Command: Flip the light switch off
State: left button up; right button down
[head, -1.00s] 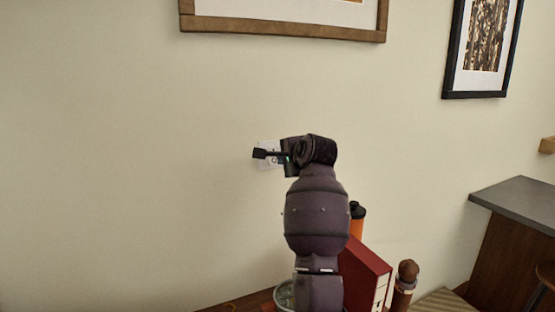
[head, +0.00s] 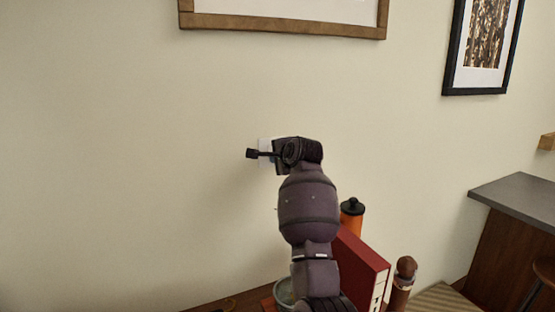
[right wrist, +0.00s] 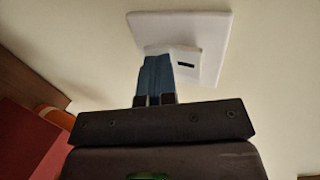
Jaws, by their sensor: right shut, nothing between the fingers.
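The light switch is a white square plate with a raised white rocker on the wall. In the right wrist view the plate (right wrist: 213,40) fills the upper middle, and the rocker (right wrist: 187,57) shows a small dark slot. My right gripper (right wrist: 157,60) is shut and empty. Its fingertips overlap the rocker's edge in that view; I cannot tell whether they touch it. In the head view the right gripper (head: 250,153) points left in front of the plate (head: 264,144), which it and the wrist partly hide. My left gripper is out of view.
Below my arm stand a red binder (head: 365,268), an orange bottle with a black cap (head: 352,220) and a brown wooden object (head: 402,285). Framed pictures hang above (head: 285,27) and at the right (head: 483,50). A grey-topped counter (head: 520,197) is at the right. The wall left of the switch is bare.

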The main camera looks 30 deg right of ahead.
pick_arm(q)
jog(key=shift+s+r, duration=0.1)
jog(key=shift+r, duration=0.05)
pick_arm(e)
jog(key=shift+r, duration=0.8)
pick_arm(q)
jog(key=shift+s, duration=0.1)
